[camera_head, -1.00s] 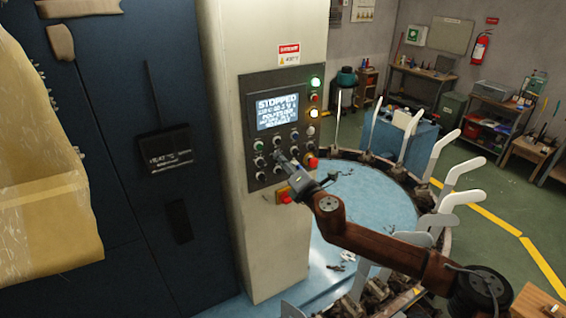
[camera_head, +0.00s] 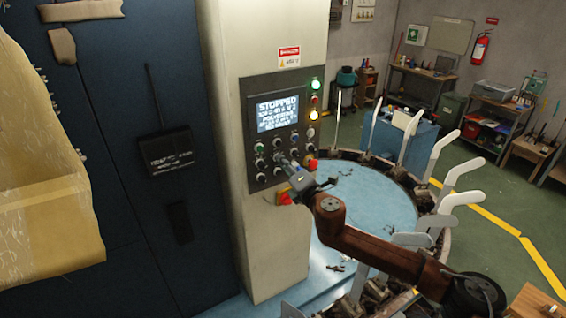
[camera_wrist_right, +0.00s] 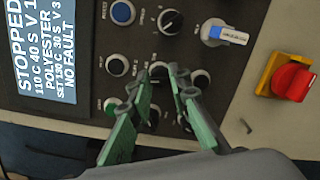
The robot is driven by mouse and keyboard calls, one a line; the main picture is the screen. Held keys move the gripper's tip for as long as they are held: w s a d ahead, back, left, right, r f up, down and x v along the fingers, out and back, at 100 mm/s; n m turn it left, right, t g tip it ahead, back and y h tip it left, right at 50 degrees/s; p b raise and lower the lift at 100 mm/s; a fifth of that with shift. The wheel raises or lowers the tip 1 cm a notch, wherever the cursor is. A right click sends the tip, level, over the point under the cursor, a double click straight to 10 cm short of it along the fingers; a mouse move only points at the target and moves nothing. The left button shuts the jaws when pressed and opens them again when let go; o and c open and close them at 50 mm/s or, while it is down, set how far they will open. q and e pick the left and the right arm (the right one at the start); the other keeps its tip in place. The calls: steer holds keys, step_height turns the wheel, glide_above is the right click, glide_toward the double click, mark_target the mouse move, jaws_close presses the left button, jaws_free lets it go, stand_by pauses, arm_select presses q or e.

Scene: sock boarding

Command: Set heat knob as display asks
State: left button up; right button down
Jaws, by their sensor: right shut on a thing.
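The display (camera_head: 277,113) glows on the control panel and reads STOPPED at the top. In the right wrist view the display (camera_wrist_right: 42,80) appears turned sideways and shows POLYESTER, a SET line that looks like 150 C 30 S, and NO FAULT. My right gripper (camera_wrist_right: 167,80) is at the panel's lower knobs, its green-lined fingers shut on a small knob largely hidden between them. I cannot read that knob's label. My right gripper (camera_head: 283,161) also shows in the head view. My left gripper is not in view.
A red knob on a yellow plate (camera_wrist_right: 292,80) sits beside the panel. A black knob (camera_wrist_right: 171,21), a blue button (camera_wrist_right: 122,12) and a blue-white lever switch (camera_wrist_right: 226,34) are close by. A round blue table (camera_head: 375,200) with upright white forms stands right of the cabinet.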

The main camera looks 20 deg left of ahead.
steer(key=shift+r+m+g+p, duration=0.1)
steer(key=shift+m+g+p, duration=0.15)
steer(key=shift+m+p, duration=2.35)
steer(key=shift+r+m+g+p, duration=0.2)
steer(key=shift+m+p, duration=0.8)
steer(key=shift+m, duration=3.1)
steer(key=shift+f, duration=0.2)
steer(key=c, duration=1.8)
jaws_free()
steer(key=shift+d+y, duration=0.1)
steer(key=shift+y, duration=0.2)
steer(key=v, duration=1.2)
steer(key=shift+r, duration=0.1)
